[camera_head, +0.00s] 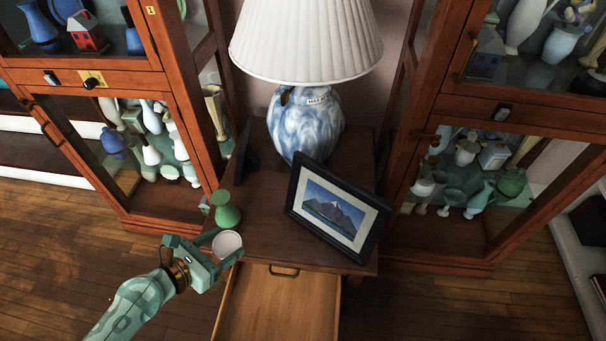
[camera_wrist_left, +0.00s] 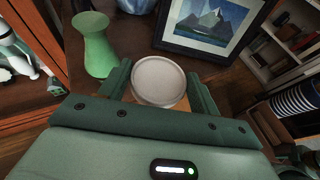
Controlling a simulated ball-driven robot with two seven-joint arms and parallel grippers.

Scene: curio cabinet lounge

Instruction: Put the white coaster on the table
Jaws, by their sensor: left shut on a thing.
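The round white coaster (camera_head: 227,243) is between the fingers of my left gripper (camera_head: 225,249), at the front left edge of the dark wooden table (camera_head: 262,222). In the left wrist view my left gripper (camera_wrist_left: 160,90) is shut on the coaster (camera_wrist_left: 158,80), with a finger on either side of its rim. Whether the coaster touches the tabletop cannot be told. My right gripper is in neither view.
A green vase (camera_head: 227,212) stands on the table just behind the coaster. A framed mountain picture (camera_head: 338,211) and a blue-and-white lamp (camera_head: 306,122) are also on it. An open drawer (camera_head: 278,305) juts out below. Glass cabinets (camera_head: 108,90) flank the table.

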